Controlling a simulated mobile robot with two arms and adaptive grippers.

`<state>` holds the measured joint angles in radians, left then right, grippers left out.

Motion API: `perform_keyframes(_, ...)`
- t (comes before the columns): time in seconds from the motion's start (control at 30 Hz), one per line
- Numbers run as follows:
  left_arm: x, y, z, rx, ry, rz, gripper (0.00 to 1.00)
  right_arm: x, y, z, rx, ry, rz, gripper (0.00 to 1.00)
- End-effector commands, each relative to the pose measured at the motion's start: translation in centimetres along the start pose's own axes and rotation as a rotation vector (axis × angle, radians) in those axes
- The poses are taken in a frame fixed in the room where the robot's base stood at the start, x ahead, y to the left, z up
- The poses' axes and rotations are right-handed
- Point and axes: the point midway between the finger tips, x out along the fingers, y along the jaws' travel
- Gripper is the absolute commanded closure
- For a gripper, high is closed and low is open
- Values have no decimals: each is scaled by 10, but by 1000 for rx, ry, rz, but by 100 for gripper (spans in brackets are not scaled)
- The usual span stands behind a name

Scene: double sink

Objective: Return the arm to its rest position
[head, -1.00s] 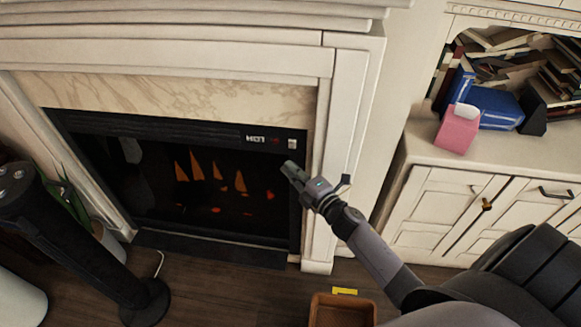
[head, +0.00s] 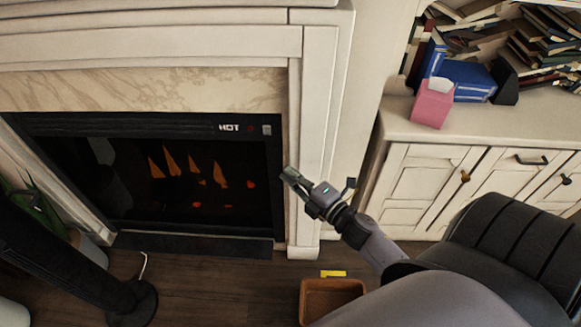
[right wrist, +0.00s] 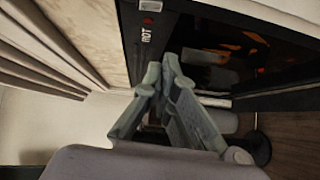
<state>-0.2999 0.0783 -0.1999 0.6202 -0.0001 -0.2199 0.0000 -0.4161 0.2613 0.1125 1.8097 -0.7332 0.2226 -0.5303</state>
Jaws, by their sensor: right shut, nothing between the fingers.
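My right arm reaches in from the lower right of the head view. Its gripper (head: 290,177) is in front of the right edge of the fireplace (head: 140,126), near the white pillar. In the right wrist view the two fingertips (right wrist: 162,75) meet, and the gripper is shut and empty. Behind them that view shows the fireplace's dark front panel. My left gripper does not show in either view.
A brown basket (head: 333,290) and a small yellow item (head: 333,273) are on the wooden floor below my arm. A white cabinet (head: 415,180) stands at the right with a pink box (head: 432,103) on top. A black tower-like appliance (head: 60,265) stands at the lower left.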

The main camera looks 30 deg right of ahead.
Motion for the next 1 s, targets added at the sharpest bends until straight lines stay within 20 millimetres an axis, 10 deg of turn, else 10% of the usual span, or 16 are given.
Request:
perform_keyframes(0.3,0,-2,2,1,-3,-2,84,0,-4,0,9,-4,-7,100)
perform_keyframes(0.43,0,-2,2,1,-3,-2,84,-3,-41,5,103,-40,-74,100)
perform_keyframes(0.67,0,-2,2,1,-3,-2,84,-44,-197,6,483,-230,-360,100)
perform_keyframes(1.0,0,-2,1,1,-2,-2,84,-195,-401,-46,962,-650,-807,100)
